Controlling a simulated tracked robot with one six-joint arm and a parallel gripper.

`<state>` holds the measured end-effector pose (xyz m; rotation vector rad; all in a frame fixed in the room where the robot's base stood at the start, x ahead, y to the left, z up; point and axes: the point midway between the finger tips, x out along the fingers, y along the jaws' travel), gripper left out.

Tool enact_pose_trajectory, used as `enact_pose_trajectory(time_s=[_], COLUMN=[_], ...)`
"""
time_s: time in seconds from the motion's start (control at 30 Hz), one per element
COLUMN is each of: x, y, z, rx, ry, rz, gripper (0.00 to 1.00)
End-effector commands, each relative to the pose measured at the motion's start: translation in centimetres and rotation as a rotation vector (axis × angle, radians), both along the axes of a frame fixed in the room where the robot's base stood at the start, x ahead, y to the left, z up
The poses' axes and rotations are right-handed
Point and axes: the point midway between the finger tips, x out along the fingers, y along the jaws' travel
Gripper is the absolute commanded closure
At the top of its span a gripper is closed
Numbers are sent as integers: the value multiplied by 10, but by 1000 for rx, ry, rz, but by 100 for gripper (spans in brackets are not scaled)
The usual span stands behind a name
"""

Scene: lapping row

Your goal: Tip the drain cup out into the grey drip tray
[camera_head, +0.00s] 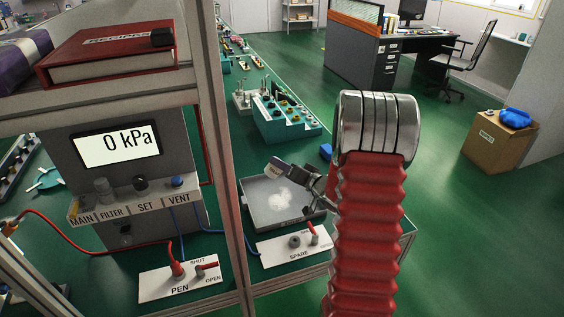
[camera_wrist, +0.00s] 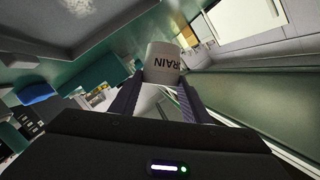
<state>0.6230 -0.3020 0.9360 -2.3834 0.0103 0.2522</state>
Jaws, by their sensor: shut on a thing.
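My gripper (camera_wrist: 158,92) is shut on the drain cup (camera_wrist: 163,62), a pale cup with dark lettering reading "RAIN" in the wrist view. In the head view my gripper (camera_head: 305,180) holds the cup (camera_head: 281,168) above the far part of the grey drip tray (camera_head: 254,222). The cup looks tipped well over on its side. A whitish patch (camera_head: 283,200) lies on the tray floor below it. My red-sleeved arm hides the right side of the tray. The inside of the cup does not show.
A SPARE valve plate (camera_head: 294,243) sits in front of the tray. A grey frame post (camera_head: 232,150) stands close on its left, beside the gauge panel (camera_head: 117,145) reading 0 kPa. A teal block with knobs (camera_head: 283,118) stands behind the tray.

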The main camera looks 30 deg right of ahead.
Motion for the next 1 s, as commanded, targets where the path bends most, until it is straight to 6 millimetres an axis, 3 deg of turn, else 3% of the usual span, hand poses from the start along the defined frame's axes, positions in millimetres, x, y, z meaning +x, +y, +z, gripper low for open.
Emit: enact_pose_trajectory(time_s=[0.6,1.0], x=[-4,-4], y=[-15,-16], z=[-28,-29], rx=[542,588], ry=[-142,-154], rz=[-1,-1], gripper=[79,79])
